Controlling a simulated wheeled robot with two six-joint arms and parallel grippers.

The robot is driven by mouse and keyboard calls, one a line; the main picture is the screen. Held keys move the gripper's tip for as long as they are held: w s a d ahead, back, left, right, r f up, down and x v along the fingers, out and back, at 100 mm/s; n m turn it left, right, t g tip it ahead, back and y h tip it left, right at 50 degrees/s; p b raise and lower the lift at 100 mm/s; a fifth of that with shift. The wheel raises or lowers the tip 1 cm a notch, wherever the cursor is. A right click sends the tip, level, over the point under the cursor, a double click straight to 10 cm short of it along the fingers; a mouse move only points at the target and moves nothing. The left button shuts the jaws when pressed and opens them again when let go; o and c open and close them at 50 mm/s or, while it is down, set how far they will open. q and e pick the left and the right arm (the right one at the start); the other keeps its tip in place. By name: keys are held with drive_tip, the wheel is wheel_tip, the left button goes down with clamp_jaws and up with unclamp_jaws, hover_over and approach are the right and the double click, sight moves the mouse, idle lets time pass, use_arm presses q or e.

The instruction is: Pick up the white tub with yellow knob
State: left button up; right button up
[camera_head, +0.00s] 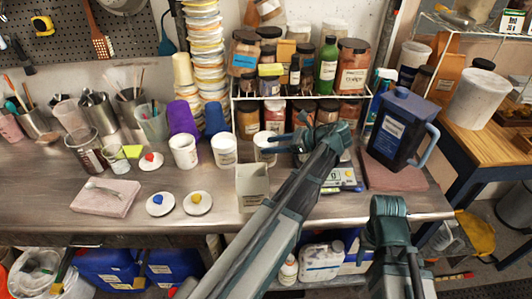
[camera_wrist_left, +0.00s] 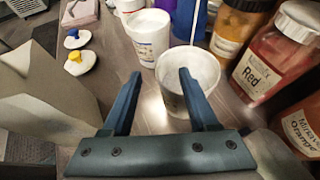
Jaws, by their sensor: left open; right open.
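A white lid with a yellow knob (camera_head: 197,203) lies flat on the steel counter; it also shows in the left wrist view (camera_wrist_left: 82,63). I see no tub with a yellow knob on it. Three white tubs stand behind: a left one (camera_head: 184,152), a middle one (camera_head: 224,151) and a right one (camera_head: 264,150). My left gripper (camera_head: 281,142) is open at the right tub. In the left wrist view its fingers (camera_wrist_left: 160,76) point toward this open-topped tub (camera_wrist_left: 178,98), partly hiding it; contact is unclear. My right gripper (camera_head: 390,207) is open and empty at the counter's front right.
A grey open box (camera_head: 252,190) stands in front of the right tub, close to my left arm. Lids with a blue knob (camera_head: 159,205) and red knob (camera_head: 151,161) lie left. A jar rack (camera_head: 300,97) stands behind; a blue pitcher (camera_head: 398,130) stands right.

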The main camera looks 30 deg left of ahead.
sight(257, 147)
use_arm(q)
drive_tip(key=b+x, duration=0.1)
drive_tip(key=x, duration=0.3)
drive_tip(key=shift+w+a+f+b, duration=0.1)
drive_tip(key=shift+w+f+b, duration=0.1)
drive_tip(key=shift+b, duration=0.1)
drive_tip(key=shift+r, duration=0.15)
clamp_jaws()
idle(0.9)
